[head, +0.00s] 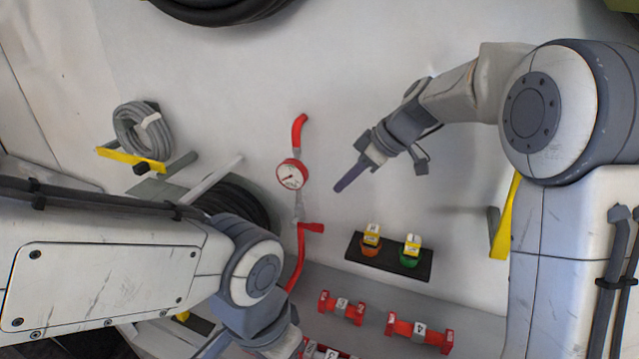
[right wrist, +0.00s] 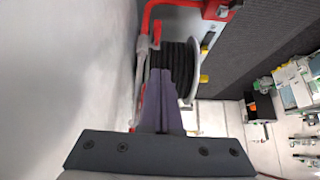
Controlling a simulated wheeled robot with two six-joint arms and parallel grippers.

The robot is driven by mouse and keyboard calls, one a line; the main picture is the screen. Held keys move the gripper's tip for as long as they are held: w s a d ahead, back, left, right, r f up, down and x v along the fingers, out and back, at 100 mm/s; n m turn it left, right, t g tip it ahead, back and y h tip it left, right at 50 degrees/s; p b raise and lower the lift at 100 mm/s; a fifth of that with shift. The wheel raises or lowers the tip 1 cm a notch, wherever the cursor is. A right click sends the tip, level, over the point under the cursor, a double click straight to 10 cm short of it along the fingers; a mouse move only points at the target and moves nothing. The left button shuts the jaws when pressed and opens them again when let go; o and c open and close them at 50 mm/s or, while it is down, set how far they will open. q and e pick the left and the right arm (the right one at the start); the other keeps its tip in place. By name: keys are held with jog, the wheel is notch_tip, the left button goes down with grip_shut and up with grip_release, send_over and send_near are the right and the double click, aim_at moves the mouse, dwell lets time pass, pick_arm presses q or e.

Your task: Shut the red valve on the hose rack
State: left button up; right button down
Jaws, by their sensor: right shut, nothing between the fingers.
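The red valve handle (head: 312,228) sits on a vertical pipe on the white wall, below a round red gauge (head: 292,174). The handle points to the right, roughly across the pipe. My right gripper (head: 343,186) is shut and empty, up and to the right of the handle and apart from it. Its closed fingers (right wrist: 162,104) show in the right wrist view, with a reel of black hose (right wrist: 175,62) and red pipework beyond. In the head view the black hose (head: 240,200) is partly hidden behind my left arm. My left gripper is out of the picture.
A black shelf (head: 388,265) holds an orange and a green item. Red numbered fittings (head: 420,330) lie below it. The wall between the gauge and my right gripper is clear.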

jog(key=w, duration=0.1)
jog(key=p, duration=0.4)
send_over(312, 223)
jog(key=d, duration=0.1)
jog(key=f, duration=0.7)
jog(key=shift+s+d+f, duration=0.2)
jog(key=shift+s+f, duration=0.15)
jog(key=shift+s, duration=0.05)
jog(key=shift+s+d+f+p, duration=0.15)
jog(key=shift+f+p, duration=0.15)
jog(key=shift+f, duration=0.35)
jog(key=shift+w+d+f+p, duration=0.15)
jog(key=shift+f+p, duration=0.1)
jog(key=shift+f, duration=0.35)
jog(key=shift+s+d+f, duration=0.1)
jog(key=shift+d+f, duration=0.05)
jog(key=shift+f, duration=0.45)
